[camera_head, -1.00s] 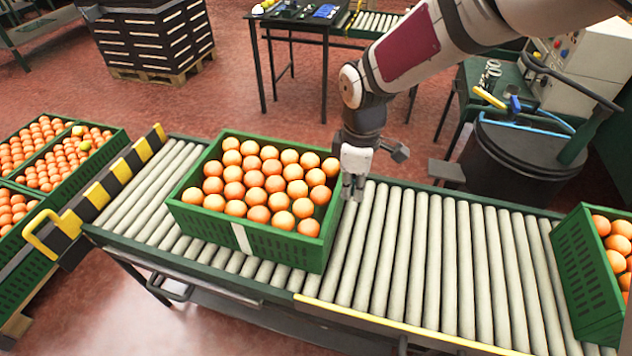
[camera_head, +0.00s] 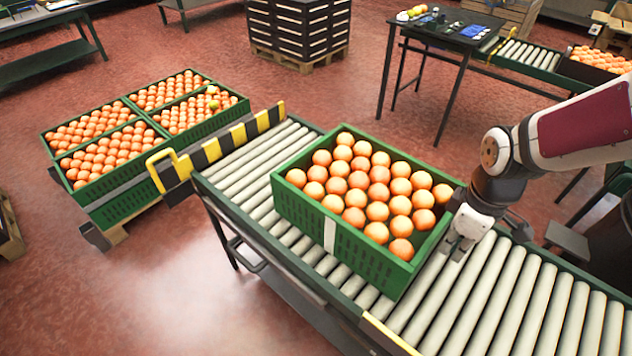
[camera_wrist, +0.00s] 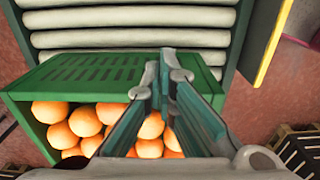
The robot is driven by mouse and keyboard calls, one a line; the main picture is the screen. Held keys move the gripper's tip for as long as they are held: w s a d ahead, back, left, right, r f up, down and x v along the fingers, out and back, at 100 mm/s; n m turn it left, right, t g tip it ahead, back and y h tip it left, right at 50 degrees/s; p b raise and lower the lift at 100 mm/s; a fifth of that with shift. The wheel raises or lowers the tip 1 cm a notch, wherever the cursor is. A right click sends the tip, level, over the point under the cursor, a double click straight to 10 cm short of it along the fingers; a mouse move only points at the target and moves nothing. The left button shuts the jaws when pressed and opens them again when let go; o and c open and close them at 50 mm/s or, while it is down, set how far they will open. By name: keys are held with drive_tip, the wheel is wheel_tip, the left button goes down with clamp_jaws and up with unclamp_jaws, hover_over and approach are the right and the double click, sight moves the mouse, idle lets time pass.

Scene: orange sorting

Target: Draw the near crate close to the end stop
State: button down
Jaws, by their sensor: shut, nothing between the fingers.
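The near crate (camera_head: 345,248) is green with a white stripe and full of oranges. It sits on the roller conveyor (camera_head: 500,290). The end stop (camera_head: 225,142), a black-and-yellow striped bar, stands across the conveyor's left end. Several bare rollers show between it and the crate. My gripper (camera_head: 458,247) is shut and empty, low beside the crate's right wall. I cannot tell whether it touches the wall. In the wrist view my shut fingers (camera_wrist: 166,68) reach past the slotted crate wall (camera_wrist: 85,75), hiding part of it and some oranges.
Green crates of oranges (camera_head: 90,205) stand on a pallet left of the end stop. A yellow handle (camera_head: 165,168) sticks out by the stop. A dark table (camera_head: 440,35) and stacked black crates (camera_head: 298,30) stand behind. Rollers right of my gripper are bare.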

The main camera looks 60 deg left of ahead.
sight(313, 176)
wheel_tip(313, 176, down, 6)
drive_tip(key=f+b, duration=0.1)
drive_tip(key=b, duration=0.3)
drive_tip(key=s+a, duration=0.2)
drive_tip(key=a, duration=0.8)
drive_tip(key=s+a+b, duration=0.1)
drive_tip(key=s+a, duration=0.2)
drive_tip(key=a, duration=0.8)
drive_tip(key=s+a, duration=0.3)
drive_tip(key=a, duration=0.8)
drive_tip(key=shift+s+r+b, duration=0.2)
drive_tip(key=shift+r+b, duration=0.15)
drive_tip(key=shift+b, duration=0.05)
drive_tip(key=shift+s+a+r, duration=0.1)
drive_tip(key=shift+s+a, duration=0.15)
drive_tip(key=shift+a, duration=0.4)
drive_tip(key=shift+s+a+r, duration=0.1)
drive_tip(key=shift+s+a, duration=0.1)
drive_tip(key=shift+a, duration=0.4)
drive_tip(key=shift+d, duration=0.8)
wheel_tip(313, 176, up, 10)
drive_tip(key=p, duration=0.5)
drive_tip(key=shift+w+f, duration=0.1)
drive_tip(key=shift+f, duration=0.1)
drive_tip(key=shift+w+d+r+p, duration=0.15)
drive_tip(key=shift+r+p, duration=0.25)
drive_tip(key=shift+r, duration=0.15)
drive_tip(key=shift+w+d+r+p, duration=0.1)
drive_tip(key=shift+w+r+p, duration=0.05)
drive_tip(key=shift+r+p, duration=0.35)
